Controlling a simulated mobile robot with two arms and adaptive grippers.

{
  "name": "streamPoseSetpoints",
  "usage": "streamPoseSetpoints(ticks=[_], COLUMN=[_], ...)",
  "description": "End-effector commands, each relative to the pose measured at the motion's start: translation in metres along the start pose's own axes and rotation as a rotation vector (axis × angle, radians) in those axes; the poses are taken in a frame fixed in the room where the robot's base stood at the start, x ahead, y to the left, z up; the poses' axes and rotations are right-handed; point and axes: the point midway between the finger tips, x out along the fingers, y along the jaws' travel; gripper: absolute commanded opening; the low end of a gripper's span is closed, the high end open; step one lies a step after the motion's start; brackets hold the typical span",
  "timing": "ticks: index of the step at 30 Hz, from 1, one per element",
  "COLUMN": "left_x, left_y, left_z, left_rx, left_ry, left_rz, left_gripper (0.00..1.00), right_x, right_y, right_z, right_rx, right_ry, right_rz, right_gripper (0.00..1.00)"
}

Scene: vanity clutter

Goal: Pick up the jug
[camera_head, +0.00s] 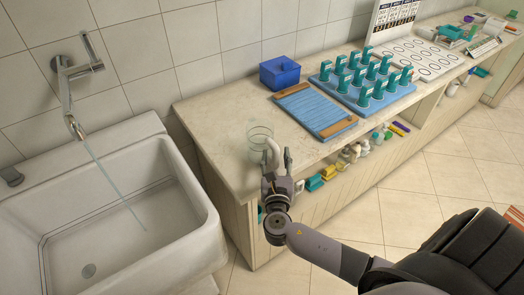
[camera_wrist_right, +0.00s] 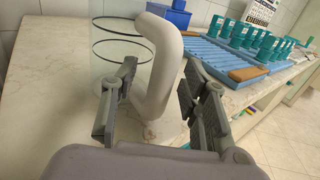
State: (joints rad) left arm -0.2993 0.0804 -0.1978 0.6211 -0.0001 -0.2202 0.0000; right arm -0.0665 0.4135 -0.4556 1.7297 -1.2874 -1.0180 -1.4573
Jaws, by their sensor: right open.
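The jug (camera_head: 260,132) is clear with dark rim rings and a thick white handle, and stands upright near the front left of the counter. Its see-through body is hard to make out. My right gripper (camera_head: 277,172) is open at the counter's front edge, by the handle. In the right wrist view the white handle (camera_wrist_right: 158,60) stands between the two open fingers (camera_wrist_right: 160,95), with gaps on both sides. My left gripper is not in view.
The counter (camera_head: 222,128) holds a blue box (camera_head: 279,72), a blue slatted board with wooden ends (camera_head: 315,108) and a blue rack of teal-handled items (camera_head: 365,90), right of the jug. A sink (camera_head: 120,225) with running tap is left. Bottles crowd a shelf below.

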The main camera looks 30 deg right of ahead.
Motion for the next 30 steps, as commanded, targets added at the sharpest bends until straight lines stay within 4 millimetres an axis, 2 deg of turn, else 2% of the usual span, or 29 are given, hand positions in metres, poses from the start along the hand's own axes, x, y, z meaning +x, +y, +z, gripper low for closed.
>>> streamPoseSetpoints(ticks=[5,23,30], left_x=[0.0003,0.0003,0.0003], left_y=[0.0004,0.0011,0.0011], left_z=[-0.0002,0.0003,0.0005], left_rx=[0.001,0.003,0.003], left_ry=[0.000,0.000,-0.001], left_rz=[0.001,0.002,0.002], left_gripper=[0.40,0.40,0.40], right_x=[-0.0002,-0.0006,-0.0006], right_y=[0.0000,0.0002,0.0003], right_z=[-0.0002,-0.0002,-0.0001], right_rx=[0.001,0.001,0.001], right_ry=[0.000,0.000,0.000], right_rz=[0.000,0.000,0.000], right_gripper=[0.41,0.01,0.00])
